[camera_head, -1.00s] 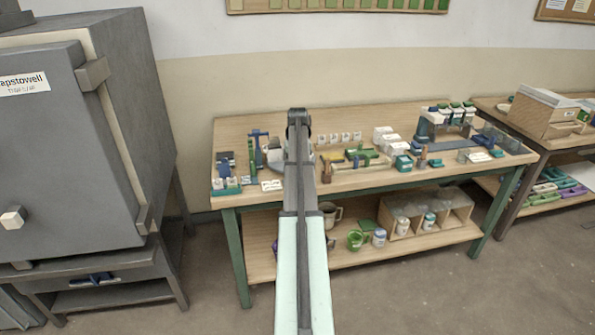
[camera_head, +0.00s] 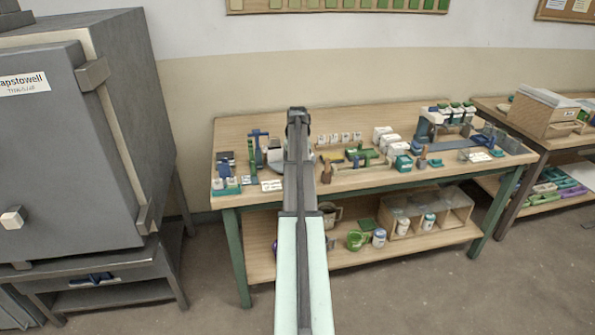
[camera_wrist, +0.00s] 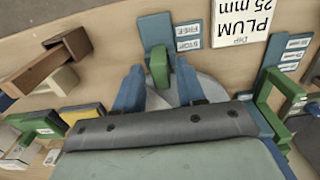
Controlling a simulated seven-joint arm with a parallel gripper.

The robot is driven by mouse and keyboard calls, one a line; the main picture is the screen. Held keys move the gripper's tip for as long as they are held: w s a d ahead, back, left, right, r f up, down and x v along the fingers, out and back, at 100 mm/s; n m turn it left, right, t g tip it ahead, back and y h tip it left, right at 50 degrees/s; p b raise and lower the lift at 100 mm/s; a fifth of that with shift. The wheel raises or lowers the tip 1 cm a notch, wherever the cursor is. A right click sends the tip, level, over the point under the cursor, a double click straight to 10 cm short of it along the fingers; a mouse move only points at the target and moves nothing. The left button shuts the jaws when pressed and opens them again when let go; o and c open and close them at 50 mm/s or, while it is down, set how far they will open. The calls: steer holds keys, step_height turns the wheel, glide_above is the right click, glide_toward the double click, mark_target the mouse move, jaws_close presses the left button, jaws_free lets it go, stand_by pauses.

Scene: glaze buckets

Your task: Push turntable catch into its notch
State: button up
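The green turntable catch (camera_wrist: 159,68) stands in the middle of the wrist view, against a blue upright block (camera_wrist: 154,30). Two small labels reading FREE and STOP (camera_wrist: 188,36) sit beside the block. The round grey turntable (camera_wrist: 213,88) shows partly behind my fingers; in the head view its pale edge (camera_head: 275,158) shows left of my arm. My gripper (camera_wrist: 159,72) has its two blue fingers apart, one on each side of the catch, with gaps visible. Whether either finger touches it, I cannot tell. The notch is not clearly visible. In the head view my arm hides the gripper.
A PLUM dip 25 mm card (camera_wrist: 255,25) lies at upper right. A green bracket (camera_wrist: 278,95) stands close on the right. Brown wooden blocks (camera_wrist: 55,65) and a green-and-yellow piece (camera_wrist: 80,114) lie left. The workbench (camera_head: 240,125) is crowded around my arm; its back left is bare.

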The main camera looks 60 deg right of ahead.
steer(key=shift+r, duration=3.5)
steer(key=shift+w, duration=0.1)
